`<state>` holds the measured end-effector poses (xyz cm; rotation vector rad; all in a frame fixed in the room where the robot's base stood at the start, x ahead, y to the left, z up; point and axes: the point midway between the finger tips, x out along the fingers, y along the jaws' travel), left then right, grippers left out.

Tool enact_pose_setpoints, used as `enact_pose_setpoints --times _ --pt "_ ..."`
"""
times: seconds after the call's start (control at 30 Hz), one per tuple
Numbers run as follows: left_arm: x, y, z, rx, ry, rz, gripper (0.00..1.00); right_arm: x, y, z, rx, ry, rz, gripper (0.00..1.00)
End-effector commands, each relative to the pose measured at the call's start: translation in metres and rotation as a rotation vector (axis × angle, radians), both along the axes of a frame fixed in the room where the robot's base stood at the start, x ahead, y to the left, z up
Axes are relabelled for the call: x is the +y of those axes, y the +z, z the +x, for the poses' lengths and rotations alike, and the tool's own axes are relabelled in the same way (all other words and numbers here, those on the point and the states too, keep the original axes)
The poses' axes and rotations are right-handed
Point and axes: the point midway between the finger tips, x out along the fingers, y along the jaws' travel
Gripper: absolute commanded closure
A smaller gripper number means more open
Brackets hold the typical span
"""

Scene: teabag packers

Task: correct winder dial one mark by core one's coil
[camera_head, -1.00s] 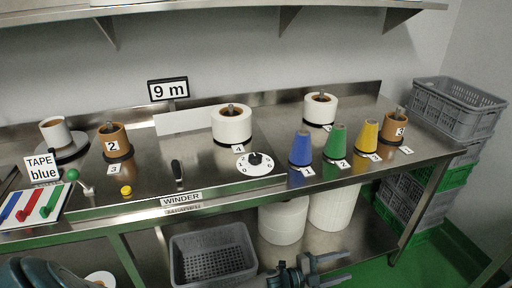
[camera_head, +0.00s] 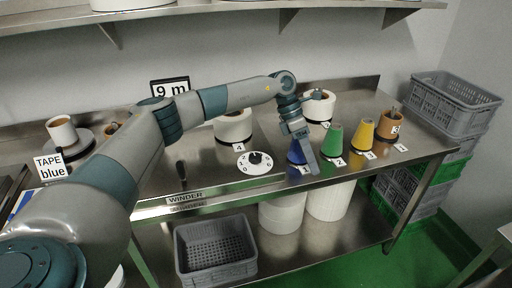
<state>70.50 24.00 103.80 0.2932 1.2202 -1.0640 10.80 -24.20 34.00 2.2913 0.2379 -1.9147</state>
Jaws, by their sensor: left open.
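The winder dial (camera_head: 255,162) is a white numbered disc with a black knob (camera_head: 255,158), on the bench above the WINDER label (camera_head: 185,198). Its exact pointer setting is too small to read. My left arm reaches across from the left. White coils stand behind the dial (camera_head: 232,127) and further right (camera_head: 319,106); another white coil on a brown core (camera_head: 61,130) is at the far left. My right gripper is not seen.
A black lever (camera_head: 181,173) stands left of the dial. A grey crate (camera_head: 215,250) sits below.

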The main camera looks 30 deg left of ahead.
Motion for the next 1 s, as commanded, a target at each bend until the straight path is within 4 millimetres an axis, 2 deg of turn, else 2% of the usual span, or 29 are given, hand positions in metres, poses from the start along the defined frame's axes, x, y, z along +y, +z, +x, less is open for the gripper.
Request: enact_pose_setpoints --times 0.03,0.2,0.3,0.4,0.57,1.0 --pt "0.029 0.026 0.003 -0.027 -0.016 0.083 0.48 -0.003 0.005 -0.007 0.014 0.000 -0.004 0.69" --pt "0.115 0.081 0.000 -0.058 -0.049 0.333 0.48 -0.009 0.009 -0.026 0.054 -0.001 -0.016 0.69" --pt "0.150 0.106 -0.004 -0.060 -0.053 0.432 0.48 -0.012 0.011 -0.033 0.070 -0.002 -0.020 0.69" --pt "0.172 0.121 -0.008 -0.058 -0.052 0.494 0.48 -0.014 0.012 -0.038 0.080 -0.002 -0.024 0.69" --pt "0.185 0.130 -0.011 -0.055 -0.050 0.529 0.48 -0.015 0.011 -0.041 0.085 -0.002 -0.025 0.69" --pt "0.185 0.127 -0.011 -0.054 -0.050 0.526 0.48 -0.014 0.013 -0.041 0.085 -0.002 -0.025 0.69"
